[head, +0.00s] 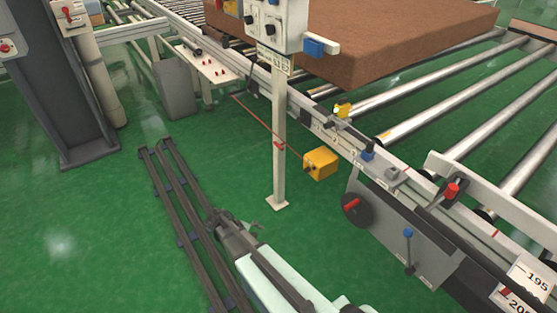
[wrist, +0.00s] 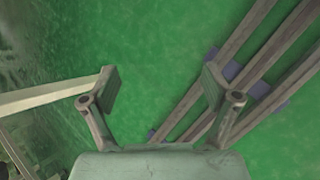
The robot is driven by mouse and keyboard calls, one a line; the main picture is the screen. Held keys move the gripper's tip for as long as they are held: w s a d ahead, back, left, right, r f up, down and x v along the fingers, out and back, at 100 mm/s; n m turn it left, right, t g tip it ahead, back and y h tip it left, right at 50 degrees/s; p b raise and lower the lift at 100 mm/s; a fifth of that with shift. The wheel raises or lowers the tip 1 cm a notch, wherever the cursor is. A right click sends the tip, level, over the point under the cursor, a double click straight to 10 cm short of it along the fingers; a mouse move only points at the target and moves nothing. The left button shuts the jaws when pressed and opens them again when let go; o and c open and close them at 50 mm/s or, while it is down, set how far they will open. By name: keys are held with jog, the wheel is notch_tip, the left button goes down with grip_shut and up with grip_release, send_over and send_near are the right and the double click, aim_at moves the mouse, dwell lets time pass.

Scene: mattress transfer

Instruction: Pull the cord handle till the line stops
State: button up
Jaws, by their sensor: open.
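A thin red cord (head: 254,119) runs from under the conveyor's side rail, past the white post (head: 279,165), to a yellow box (head: 320,162). A small red piece (head: 279,144) sits on the cord line at the post; I cannot tell whether it is the handle. My gripper (head: 222,218) is low over the green floor, to the left of the post's foot and apart from the cord. In the wrist view my gripper (wrist: 160,85) is open, with only floor between its fingers. No cord or handle is clear in the wrist view.
Dark floor rails (head: 180,205) run beside my gripper and also show in the wrist view (wrist: 255,75). The roller conveyor (head: 440,105) bears a brown mattress (head: 390,35). A crank wheel (head: 357,210) and a blue-knobbed lever (head: 408,245) stand to the right.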

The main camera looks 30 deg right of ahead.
jog(key=w+d+r+n+t+h+b, duration=0.1)
jog(key=w+d+r+n+h+b, duration=0.1)
jog(key=w, duration=0.5)
jog(key=w+d+r+n+t+h+b, duration=0.1)
jog(key=w+d+r+n+h+b, duration=0.15)
jog(key=w, duration=0.45)
jog(key=n+h, duration=0.7)
jog(key=n, duration=0.1)
send_near(277, 146)
jog(key=shift+t+y, duration=0.25)
jog(key=shift+t, duration=0.05)
jog(key=d, duration=0.3)
jog(key=d+b, duration=0.1)
jog(key=d, duration=0.3)
jog(key=d+b, duration=0.1)
jog(key=d, duration=0.2)
jog(key=shift+d+r, duration=0.25)
jog(key=shift+d, duration=0.15)
